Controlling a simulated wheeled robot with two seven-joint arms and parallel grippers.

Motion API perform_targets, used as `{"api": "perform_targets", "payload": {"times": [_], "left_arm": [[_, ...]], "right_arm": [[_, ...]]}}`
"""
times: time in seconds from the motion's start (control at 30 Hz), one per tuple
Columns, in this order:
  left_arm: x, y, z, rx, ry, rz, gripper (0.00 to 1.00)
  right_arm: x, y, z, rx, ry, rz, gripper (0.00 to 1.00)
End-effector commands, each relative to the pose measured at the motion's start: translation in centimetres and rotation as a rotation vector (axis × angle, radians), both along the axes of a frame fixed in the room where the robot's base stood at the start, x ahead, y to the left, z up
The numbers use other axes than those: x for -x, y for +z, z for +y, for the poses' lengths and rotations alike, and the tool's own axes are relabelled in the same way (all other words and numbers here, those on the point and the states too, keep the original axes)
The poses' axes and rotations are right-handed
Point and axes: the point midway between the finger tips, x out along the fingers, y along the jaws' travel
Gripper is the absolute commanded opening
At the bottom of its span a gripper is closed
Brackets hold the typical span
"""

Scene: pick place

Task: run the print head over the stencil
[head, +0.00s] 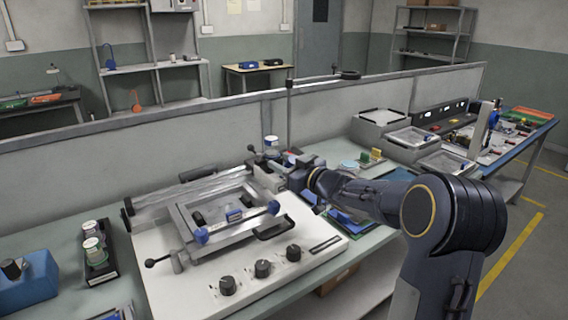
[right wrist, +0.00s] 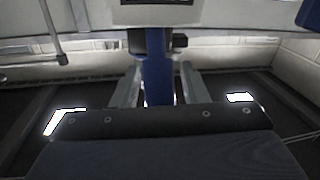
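The stencil printer (head: 190,285) is a pale machine on the bench with black knobs along its front. The stencil (head: 215,205) lies flat in a metal frame with blue corner knobs. The print head (head: 180,196) seems to be the long silver bar along the frame's far side. My right gripper (head: 278,168) is at the right end of this bar, its fingers hard to make out in the head view. In the right wrist view, the gripper (right wrist: 161,82) has its fingers on either side of a blue upright handle (right wrist: 157,80), with a gap visible beside it. My left gripper is out of view.
A black tray with small jars (head: 96,252) and a blue container (head: 30,280) stand left of the printer. Grey bins (head: 384,126) stand at the back right. A low partition (head: 200,130) runs behind the bench. My right arm covers the bench's right part.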

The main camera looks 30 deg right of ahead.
Motion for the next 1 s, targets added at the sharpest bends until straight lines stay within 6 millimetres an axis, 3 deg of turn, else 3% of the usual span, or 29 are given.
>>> {"api": "perform_targets", "payload": {"times": [0.03, 0.3, 0.67, 0.87, 1.0], "left_arm": [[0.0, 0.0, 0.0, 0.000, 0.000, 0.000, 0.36], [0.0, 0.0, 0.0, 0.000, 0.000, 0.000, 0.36], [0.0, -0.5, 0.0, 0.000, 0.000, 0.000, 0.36], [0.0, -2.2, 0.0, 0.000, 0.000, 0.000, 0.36], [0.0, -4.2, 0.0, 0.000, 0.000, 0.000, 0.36]], "right_arm": [[0.0, 0.0, 0.0, 0.000, 0.000, 0.000, 0.33], [0.0, 0.0, 0.0, 0.000, 0.000, 0.000, 0.00], [0.1, -0.1, 0.7, 0.000, 0.001, -0.001, 0.00], [0.4, -0.4, 3.8, -0.001, 0.005, -0.002, 0.00], [0.7, -0.7, 7.2, -0.002, 0.007, -0.003, 0.00]]}}
